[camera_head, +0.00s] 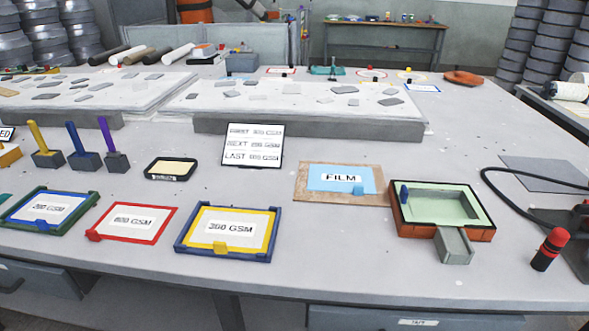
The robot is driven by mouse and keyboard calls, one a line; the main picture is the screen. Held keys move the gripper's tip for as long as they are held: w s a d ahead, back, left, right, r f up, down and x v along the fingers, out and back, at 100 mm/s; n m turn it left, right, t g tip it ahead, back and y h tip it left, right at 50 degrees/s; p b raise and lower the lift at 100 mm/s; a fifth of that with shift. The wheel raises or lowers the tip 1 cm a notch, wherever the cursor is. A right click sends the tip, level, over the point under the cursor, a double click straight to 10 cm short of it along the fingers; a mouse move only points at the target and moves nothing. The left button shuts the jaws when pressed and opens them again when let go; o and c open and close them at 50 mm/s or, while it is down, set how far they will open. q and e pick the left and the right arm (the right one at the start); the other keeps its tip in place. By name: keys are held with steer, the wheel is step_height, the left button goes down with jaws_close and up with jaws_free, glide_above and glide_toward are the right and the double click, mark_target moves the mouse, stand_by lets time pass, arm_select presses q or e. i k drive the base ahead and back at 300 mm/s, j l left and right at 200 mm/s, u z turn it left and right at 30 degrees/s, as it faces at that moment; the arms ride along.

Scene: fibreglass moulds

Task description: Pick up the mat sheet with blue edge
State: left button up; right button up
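The mat sheet with blue edge (27,216) lies at the far left of the near table edge, in a dark green tray (88,203). It is white with a blue border, and its GSM label is too blurred to read surely. A red-edged mat sheet (118,235) lies to its right. Beyond that a yellow-edged mat sheet (205,240) lies in a dark blue tray (183,248); its label seems to read 300 GSM. Neither gripper shows in the head view.
Blue, yellow and purple-handled tools (82,160) stand behind the sheets. A sign (252,146) listing GSM values stands mid-table. A FILM sheet (325,183), a green-lined mould box (400,222) and a red-topped black cylinder (548,250) are to the right.

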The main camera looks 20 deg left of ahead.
mark_target(45, 210)
steer(key=u, duration=2.1)
steer(key=i+j+z, duration=0.2)
